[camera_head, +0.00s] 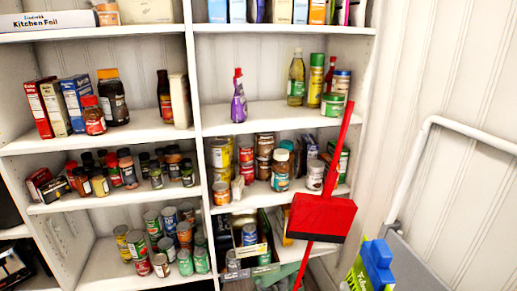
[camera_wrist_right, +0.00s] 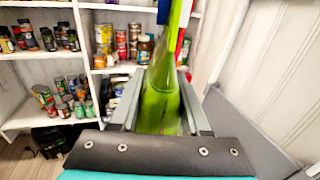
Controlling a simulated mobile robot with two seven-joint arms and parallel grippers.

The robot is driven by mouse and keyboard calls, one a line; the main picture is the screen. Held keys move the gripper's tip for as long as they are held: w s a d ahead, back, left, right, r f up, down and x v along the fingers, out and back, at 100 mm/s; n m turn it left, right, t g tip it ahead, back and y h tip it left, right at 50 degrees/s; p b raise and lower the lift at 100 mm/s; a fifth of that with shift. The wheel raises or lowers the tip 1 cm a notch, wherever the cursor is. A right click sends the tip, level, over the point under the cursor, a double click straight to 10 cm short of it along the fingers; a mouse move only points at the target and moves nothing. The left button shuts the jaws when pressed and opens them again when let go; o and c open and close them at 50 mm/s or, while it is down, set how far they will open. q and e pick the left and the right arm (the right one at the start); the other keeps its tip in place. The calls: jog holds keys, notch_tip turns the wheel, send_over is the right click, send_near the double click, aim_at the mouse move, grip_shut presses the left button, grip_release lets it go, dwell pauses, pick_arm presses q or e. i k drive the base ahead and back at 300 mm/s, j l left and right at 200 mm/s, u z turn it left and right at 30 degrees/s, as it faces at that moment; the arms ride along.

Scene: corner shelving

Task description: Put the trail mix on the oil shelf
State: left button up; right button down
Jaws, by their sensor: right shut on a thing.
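My right gripper (camera_wrist_right: 158,82) is shut on a tall, blurred green thing (camera_wrist_right: 160,108), which stands up between its two grey fingers. A green thing with a blue top (camera_head: 378,262) shows at the lower right of the head view; I cannot tell whether it is the same one. A brown-filled jar with a pale lid (camera_head: 280,172) stands on the middle right shelf. No label reading trail mix can be made out. The oil shelf (camera_head: 262,117), above it, holds a yellowish oil bottle (camera_head: 296,76), a green bottle and a purple bottle. My left gripper is not in view.
A red dustpan-like tool (camera_head: 322,217) with a long handle stands before the right shelves. A white rail (camera_head: 408,170) and grey panel are at right. The oil shelf has free room between the purple bottle (camera_head: 239,98) and the oil bottle.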

aim_at(286, 116)
jog(key=i+l+u, duration=0.25)
jog(key=i+u, duration=0.25)
jog(key=i, duration=0.15)
jog(key=i+l+u, duration=0.45)
jog(key=i+l, duration=0.05)
jog(key=i, duration=0.05)
